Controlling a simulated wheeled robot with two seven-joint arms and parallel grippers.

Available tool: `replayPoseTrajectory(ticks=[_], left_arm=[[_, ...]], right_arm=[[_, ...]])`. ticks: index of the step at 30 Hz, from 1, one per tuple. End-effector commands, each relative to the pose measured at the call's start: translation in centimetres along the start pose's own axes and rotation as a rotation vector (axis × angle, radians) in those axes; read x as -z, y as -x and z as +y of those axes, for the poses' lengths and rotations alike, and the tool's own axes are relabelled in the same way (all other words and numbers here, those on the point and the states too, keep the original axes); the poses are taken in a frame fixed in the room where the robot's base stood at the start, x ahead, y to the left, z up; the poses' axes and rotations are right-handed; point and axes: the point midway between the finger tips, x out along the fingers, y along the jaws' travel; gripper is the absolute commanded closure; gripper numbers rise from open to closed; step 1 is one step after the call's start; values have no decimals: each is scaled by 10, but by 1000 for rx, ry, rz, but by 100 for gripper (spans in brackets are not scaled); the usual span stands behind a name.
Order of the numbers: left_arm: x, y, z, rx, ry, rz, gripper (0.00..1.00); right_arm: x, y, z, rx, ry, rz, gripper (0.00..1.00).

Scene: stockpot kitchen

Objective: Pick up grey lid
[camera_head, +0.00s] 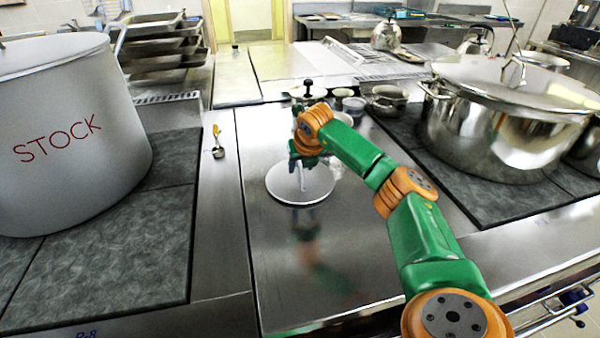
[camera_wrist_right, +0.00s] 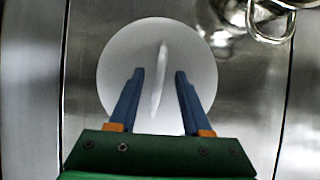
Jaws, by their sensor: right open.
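The grey lid (camera_head: 300,195) is a flat round disc lying on the steel counter in the middle of the head view. It also fills the middle of the right wrist view (camera_wrist_right: 125,62), with its upright handle (camera_wrist_right: 161,75) showing as a thin pale ridge. My right gripper (camera_head: 302,170) is over the lid, pointing down. In the wrist view its two blue fingers (camera_wrist_right: 159,72) are open, one on each side of the handle, with gaps between them and it. Whether the fingertips reach down to the lid is unclear. My left gripper is not in view.
A large stockpot (camera_head: 70,140) marked STOCK stands at left, and a shiny lidded pot (camera_head: 490,135) at right. A ladle (camera_head: 217,145) lies left of the lid. Small pots (camera_head: 388,100) stand behind it. The steel counter (camera_head: 275,260) in front of the lid is clear.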

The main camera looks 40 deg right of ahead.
Motion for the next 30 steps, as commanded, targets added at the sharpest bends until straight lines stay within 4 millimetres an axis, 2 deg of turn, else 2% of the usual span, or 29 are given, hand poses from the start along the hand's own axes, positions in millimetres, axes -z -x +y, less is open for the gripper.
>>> replayPoseTrajectory(ticks=[3,8,13,14,30], left_arm=[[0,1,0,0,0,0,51],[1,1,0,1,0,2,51],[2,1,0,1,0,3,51],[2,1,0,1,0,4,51],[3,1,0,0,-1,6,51]], right_arm=[[0,-9,0,0,1,-1,51],[0,-10,0,0,1,-2,51],[0,-10,0,0,1,-1,95],[0,-10,0,0,1,-1,100],[1,-10,0,0,1,-1,100]])
